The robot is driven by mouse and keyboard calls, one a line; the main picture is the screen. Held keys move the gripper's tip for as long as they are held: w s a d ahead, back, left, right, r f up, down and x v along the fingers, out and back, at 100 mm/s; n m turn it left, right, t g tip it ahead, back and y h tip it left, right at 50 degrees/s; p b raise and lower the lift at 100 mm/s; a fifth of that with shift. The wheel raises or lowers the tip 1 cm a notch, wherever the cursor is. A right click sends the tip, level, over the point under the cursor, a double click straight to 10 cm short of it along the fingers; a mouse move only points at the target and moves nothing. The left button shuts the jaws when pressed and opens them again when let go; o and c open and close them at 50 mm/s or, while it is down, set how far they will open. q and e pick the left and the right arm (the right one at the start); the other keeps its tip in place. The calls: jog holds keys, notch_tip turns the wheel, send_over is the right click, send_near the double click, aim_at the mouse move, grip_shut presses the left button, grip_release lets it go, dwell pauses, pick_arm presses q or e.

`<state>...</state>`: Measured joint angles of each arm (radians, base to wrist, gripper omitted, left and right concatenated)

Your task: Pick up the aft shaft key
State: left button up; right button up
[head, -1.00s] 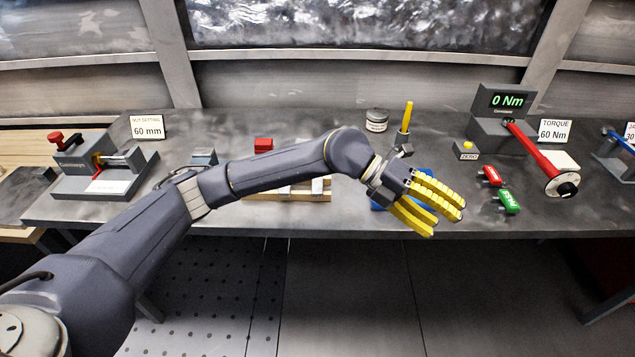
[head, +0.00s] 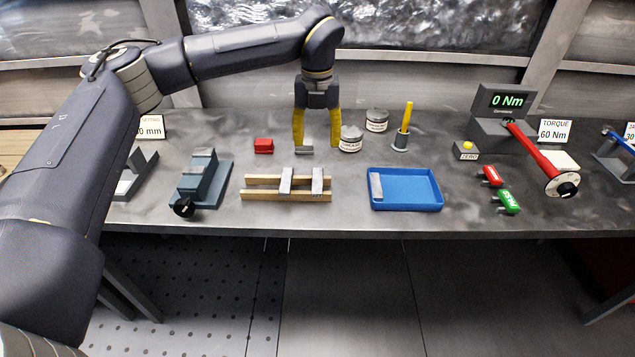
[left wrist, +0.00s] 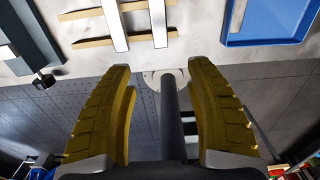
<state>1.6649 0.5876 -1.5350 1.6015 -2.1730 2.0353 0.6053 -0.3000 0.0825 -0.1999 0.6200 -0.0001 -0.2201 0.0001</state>
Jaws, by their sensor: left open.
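No part carries a readable mark naming it the aft shaft key. Two light metal bars, a left one (head: 286,181) and a right one (head: 317,180), lie across wooden rails (head: 259,195). Another metal bar (head: 376,187) lies at the left inside the blue tray (head: 420,206). A small grey block (head: 304,150) lies on the bench close to my left gripper (head: 317,146). This gripper points down with its yellow fingers apart, behind the rails, and holds nothing. In the left wrist view its open fingers (left wrist: 160,68) show below the two bars. My right gripper is out of view.
Two jars, a front one (head: 351,139) and a back one (head: 377,121), stand right of my left gripper. A yellow-handled tool (head: 406,121) stands upright beyond. Bench between rails and tray is clear.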

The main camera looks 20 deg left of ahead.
aim_at(317, 188)
pick_arm(q)
notch_tip(317, 188, down, 17)
jog(key=shift+r, duration=0.2)
dwell(0.7)
jog(key=shift+c, duration=0.5)
grip_shut()
